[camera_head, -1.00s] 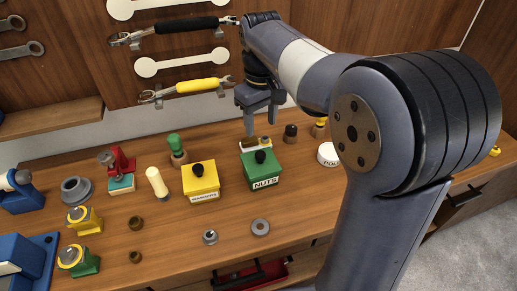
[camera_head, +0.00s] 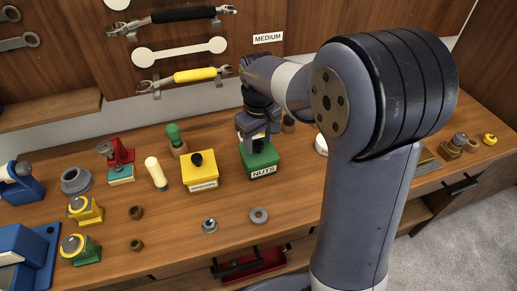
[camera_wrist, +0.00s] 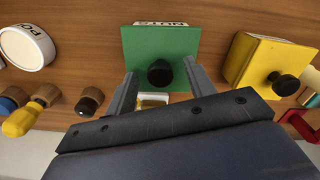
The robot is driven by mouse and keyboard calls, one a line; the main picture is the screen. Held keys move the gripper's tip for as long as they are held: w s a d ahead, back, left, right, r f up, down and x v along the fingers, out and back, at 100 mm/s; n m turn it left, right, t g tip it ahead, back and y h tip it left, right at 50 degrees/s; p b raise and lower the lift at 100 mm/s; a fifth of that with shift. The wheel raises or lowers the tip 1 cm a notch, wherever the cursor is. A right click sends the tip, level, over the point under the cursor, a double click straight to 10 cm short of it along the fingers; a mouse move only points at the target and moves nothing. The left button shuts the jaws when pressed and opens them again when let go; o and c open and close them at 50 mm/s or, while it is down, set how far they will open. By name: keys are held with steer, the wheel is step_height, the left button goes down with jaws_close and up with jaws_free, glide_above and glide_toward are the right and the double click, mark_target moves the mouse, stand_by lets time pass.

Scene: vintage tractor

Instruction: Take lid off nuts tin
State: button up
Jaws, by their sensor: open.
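The green nuts tin (camera_head: 262,170) stands on the bench with its label facing front. Its green lid (camera_wrist: 140,48) carries a round black knob (camera_wrist: 160,74), seen from above in the wrist view. In the wrist view my gripper (camera_wrist: 160,78) is open, with one finger on each side of the knob. I cannot tell whether the fingers touch the lid. The lid sits on the tin.
A yellow washers tin (camera_head: 200,178) with a black knob stands to the left of the nuts tin. A round white tin (camera_wrist: 27,46) labelled in black stands on its other side.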

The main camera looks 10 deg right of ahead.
steer(key=shift+c, duration=0.4)
steer(key=c, duration=1)
